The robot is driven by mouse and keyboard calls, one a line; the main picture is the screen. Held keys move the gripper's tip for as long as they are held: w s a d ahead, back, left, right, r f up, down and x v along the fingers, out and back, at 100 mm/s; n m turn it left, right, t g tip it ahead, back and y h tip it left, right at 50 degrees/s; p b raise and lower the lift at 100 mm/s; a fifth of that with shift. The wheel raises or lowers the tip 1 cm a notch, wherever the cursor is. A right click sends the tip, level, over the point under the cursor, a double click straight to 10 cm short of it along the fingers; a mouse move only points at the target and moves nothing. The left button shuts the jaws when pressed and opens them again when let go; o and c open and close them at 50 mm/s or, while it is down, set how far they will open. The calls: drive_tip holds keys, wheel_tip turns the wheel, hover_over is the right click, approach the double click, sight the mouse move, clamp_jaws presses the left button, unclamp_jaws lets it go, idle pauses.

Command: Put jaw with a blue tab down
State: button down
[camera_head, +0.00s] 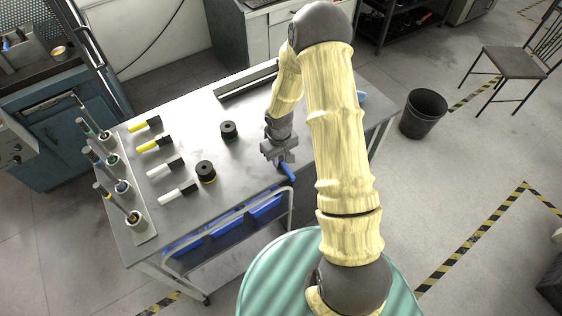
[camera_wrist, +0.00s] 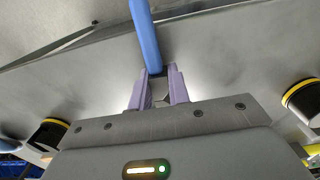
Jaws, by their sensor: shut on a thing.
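The jaw with a blue tab shows mainly as its long blue tab (camera_head: 287,172), just below my gripper near the table's front edge. In the wrist view the blue tab (camera_wrist: 146,38) runs from the top edge down to between the two purple-grey fingers. My gripper (camera_head: 283,158) is shut on it. The fingers (camera_wrist: 156,88) stand close together around the tab's lower end.
On the grey table (camera_head: 232,103) lie two yellow-tabbed jaws (camera_head: 154,143) and two white-tabbed jaws (camera_head: 172,166). A rack (camera_head: 141,225) of upright tools lines the left edge. A dark rail (camera_head: 244,83) lies at the back.

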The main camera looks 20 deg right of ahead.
sight(280, 157)
drive_tip(key=shift+d+r, duration=0.1)
drive_tip(key=shift+r, duration=0.5)
wheel_tip(280, 157, up, 9)
drive_tip(key=shift+f+b, duration=0.1)
drive_tip(key=shift+b, duration=1.1)
